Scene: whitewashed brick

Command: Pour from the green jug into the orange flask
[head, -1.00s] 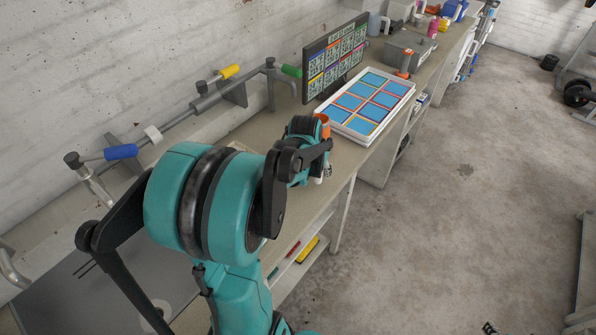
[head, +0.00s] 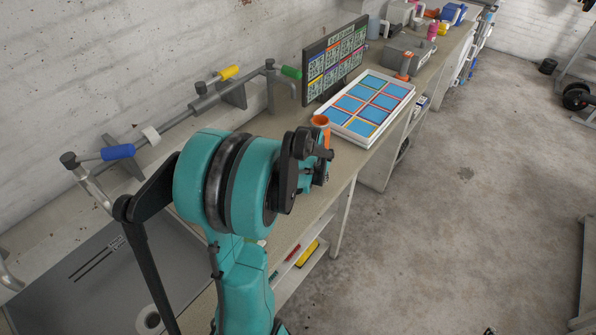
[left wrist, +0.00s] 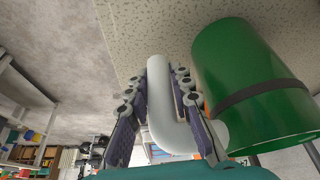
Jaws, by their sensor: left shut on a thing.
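The green jug (left wrist: 245,70) fills the right of the left wrist view, with a dark band round it and a white handle. My left gripper (left wrist: 158,80) has its fingers on both sides of the handle and is shut on it. In the head view my left arm hides the jug, so I cannot tell its tilt there. The orange flask (head: 321,121) shows its open orange rim on the bench, just behind my left wrist; its lower part is hidden. I do not see my right gripper.
A white tray (head: 346,133) with blue cells lies right of the flask, before a monitor (head: 335,58). A grey toolbox (head: 408,52) and an orange-topped item (head: 404,68) stand farther along. A pipe rack with coloured handles (head: 118,152) runs along the wall.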

